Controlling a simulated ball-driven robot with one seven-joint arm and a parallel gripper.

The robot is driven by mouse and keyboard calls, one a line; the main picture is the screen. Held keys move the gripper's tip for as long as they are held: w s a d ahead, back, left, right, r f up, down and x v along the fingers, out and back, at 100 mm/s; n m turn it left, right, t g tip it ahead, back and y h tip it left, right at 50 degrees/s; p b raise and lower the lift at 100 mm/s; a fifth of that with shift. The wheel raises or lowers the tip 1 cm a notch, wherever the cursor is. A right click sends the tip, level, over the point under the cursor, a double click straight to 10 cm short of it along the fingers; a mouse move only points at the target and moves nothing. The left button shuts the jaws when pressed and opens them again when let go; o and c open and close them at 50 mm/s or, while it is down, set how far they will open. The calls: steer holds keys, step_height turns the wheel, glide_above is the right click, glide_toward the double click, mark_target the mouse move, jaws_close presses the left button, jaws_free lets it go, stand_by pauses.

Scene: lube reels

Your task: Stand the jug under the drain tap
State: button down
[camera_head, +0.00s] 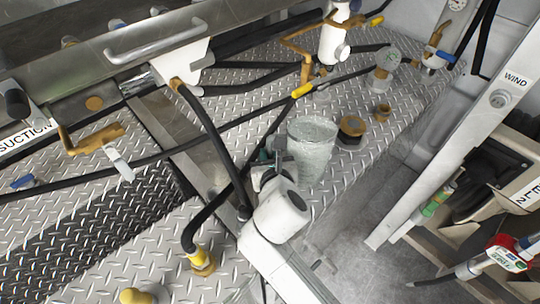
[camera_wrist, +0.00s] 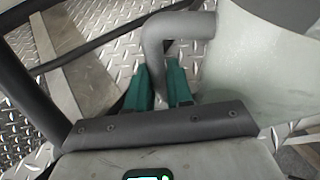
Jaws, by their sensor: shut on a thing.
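A pale translucent grey jug (camera_head: 311,150) stands upright near the middle of the head view, over the diamond-plate deck. I cannot tell whether its base touches the deck. My gripper (camera_head: 277,155) is at its left side, partly hidden by my wrist. In the wrist view, the green fingers (camera_wrist: 160,88) are closed around the grey handle (camera_wrist: 158,45), and the jug wall (camera_wrist: 245,70) fills the right. Brass taps show at the upper middle (camera_head: 302,55), at the left (camera_head: 92,140) and at the upper right (camera_head: 434,48); I cannot tell which is the drain tap.
Black hoses (camera_head: 205,130) cross the deck left of the jug. A dark cap with a brass top (camera_head: 351,128) and a small brass fitting (camera_head: 381,111) stand right of it. A clear-domed fitting (camera_head: 384,65) is behind. A white post (camera_head: 470,130) rises at the right.

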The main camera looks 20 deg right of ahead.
steer(key=shift+f, duration=0.25)
steer(key=c, duration=1)
jaws_free()
steer(key=shift+r, duration=0.25)
steer(key=v, duration=1.2)
steer(key=shift+d, duration=0.1)
